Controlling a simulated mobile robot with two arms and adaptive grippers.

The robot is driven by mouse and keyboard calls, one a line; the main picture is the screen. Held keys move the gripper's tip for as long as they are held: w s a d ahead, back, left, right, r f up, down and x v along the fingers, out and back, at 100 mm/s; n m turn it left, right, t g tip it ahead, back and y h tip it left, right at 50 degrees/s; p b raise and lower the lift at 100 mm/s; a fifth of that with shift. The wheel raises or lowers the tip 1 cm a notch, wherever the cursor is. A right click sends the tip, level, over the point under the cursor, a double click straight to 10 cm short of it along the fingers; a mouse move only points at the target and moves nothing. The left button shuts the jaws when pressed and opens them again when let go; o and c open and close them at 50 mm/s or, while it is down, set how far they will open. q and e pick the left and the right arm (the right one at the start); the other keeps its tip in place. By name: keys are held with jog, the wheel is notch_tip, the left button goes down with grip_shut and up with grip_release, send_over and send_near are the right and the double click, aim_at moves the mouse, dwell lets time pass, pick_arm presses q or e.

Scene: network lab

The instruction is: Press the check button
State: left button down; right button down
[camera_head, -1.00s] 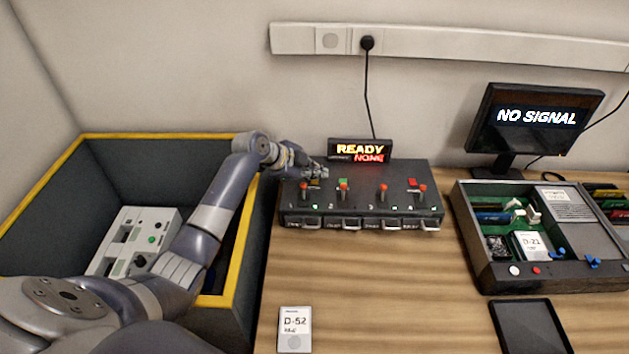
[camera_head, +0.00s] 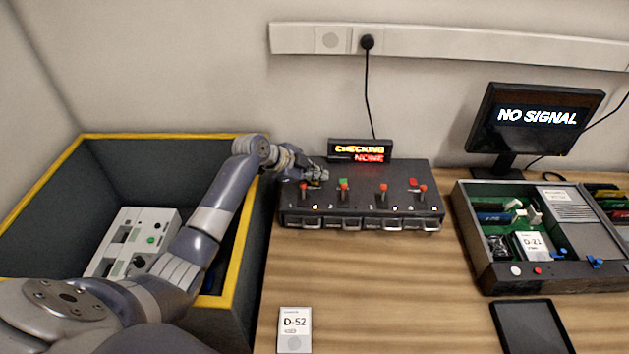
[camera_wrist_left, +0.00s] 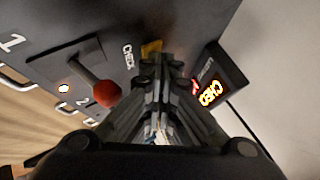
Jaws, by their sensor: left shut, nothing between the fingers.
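The dark test box (camera_head: 362,211) stands on the table against the wall. Its yellow check button (camera_wrist_left: 152,47) shows in the left wrist view, beside the label "CHECK" (camera_wrist_left: 128,56), partly behind my fingers. My left gripper (camera_head: 322,175) is shut and empty at the box's upper left; in the wrist view its fingertips (camera_wrist_left: 160,62) are right at the button. Whether they touch it I cannot tell. The box's display (camera_head: 360,150) reads "CHECKING" in yellow above red "NONE". My right gripper is not in view.
Levers with red knobs (camera_head: 383,188) rise from the box top, one close to my left gripper. A monitor (camera_head: 537,117) reading "NO SIGNAL" and an open case (camera_head: 487,277) stand to the right. A card marked D-52 (camera_head: 294,330) lies in front.

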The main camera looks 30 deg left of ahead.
aim_at(316, 183)
pick_arm(q)
jog(key=shift+r, duration=0.1)
jog(key=shift+r+p, duration=0.65)
jog(key=shift+r, duration=0.05)
jog(key=shift+r, duration=0.1)
notch_tip(316, 183, up, 5)
jog(key=p, duration=0.3)
jog(key=shift+p, duration=0.4)
dwell(0.4)
